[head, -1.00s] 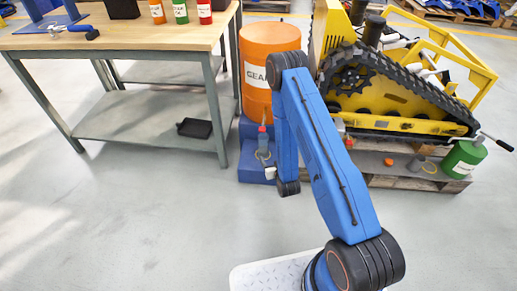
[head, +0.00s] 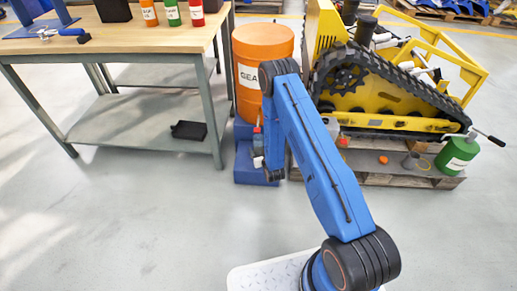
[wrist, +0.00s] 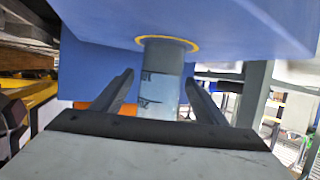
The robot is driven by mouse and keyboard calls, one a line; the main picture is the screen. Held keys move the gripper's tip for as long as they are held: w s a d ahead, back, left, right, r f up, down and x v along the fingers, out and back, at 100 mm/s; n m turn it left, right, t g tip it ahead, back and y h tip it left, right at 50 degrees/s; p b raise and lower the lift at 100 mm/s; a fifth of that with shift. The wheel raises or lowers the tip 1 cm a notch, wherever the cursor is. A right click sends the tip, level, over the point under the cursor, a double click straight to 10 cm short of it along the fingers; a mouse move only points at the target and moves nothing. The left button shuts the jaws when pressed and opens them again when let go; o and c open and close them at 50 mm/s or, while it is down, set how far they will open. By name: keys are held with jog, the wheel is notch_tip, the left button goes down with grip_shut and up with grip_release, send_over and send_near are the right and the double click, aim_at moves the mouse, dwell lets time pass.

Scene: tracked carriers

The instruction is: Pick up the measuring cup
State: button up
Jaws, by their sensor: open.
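In the wrist view, a pale, translucent cylinder with dark markings, likely the measuring cup (wrist: 160,62), shows between my gripper's fingers. It meets a blue surface (wrist: 230,20) at the top of the picture, with a yellow ring around that end. My gripper (wrist: 160,79) is open, one finger on each side of the cup; I cannot tell whether either touches it. The cup's other end is hidden behind the gripper body. In the head view, my wrist is beside the blue block (head: 250,172), and my arm hides much of this spot.
An orange drum (head: 248,92) stands behind the block, close to my arm. To the right, a yellow tracked machine (head: 375,95) sits on a pallet with a green container (head: 458,155). A workbench (head: 120,42) stands left. The floor at front left is clear.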

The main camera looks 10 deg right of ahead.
jog(key=shift+x, duration=2.55)
jog(key=shift+r, duration=0.1)
jog(key=c, duration=1.3)
